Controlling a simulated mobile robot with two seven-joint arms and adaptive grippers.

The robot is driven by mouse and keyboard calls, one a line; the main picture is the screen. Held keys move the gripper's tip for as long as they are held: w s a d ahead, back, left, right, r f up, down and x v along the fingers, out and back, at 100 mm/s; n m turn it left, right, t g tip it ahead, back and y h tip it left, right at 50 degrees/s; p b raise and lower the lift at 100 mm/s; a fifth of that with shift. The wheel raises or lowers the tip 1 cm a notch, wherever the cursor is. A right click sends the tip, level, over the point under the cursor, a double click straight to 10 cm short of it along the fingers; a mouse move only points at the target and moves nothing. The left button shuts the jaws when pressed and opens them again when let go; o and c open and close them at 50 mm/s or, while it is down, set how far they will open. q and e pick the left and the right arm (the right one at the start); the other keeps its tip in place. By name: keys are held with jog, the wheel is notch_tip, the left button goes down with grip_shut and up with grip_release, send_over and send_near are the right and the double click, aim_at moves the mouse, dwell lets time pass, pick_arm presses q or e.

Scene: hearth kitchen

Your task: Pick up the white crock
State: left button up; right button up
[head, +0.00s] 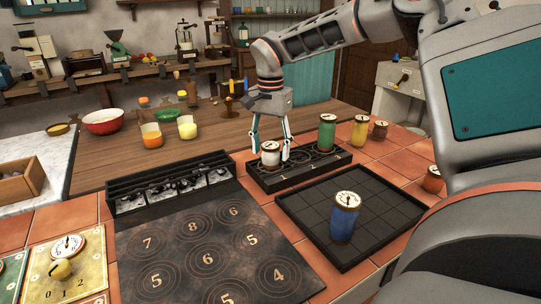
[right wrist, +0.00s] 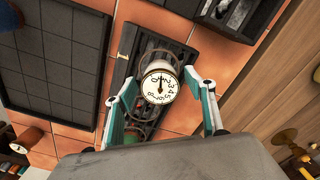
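The white crock (head: 270,156) has a dial on its lid and stands upright at the left end of a black rack (head: 277,182) with round places. My right gripper (head: 271,149) points down over it, open, with one finger on each side of the crock. In the right wrist view the dial of the white crock (right wrist: 159,86) shows between the fingertips of the right gripper (right wrist: 162,82). Small gaps seem to lie between the fingers and the crock. My left gripper is not in view.
A green crock (head: 327,133) stands at the rack's far side, with yellow (head: 360,131) and brown (head: 379,131) ones beyond. A blue crock (head: 344,222) stands on a black grid tray (head: 385,215) in front. A numbered dark hob (head: 205,245) lies to the left.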

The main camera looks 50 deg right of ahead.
jog(key=c, duration=1.1)
jog(key=shift+r, duration=0.1)
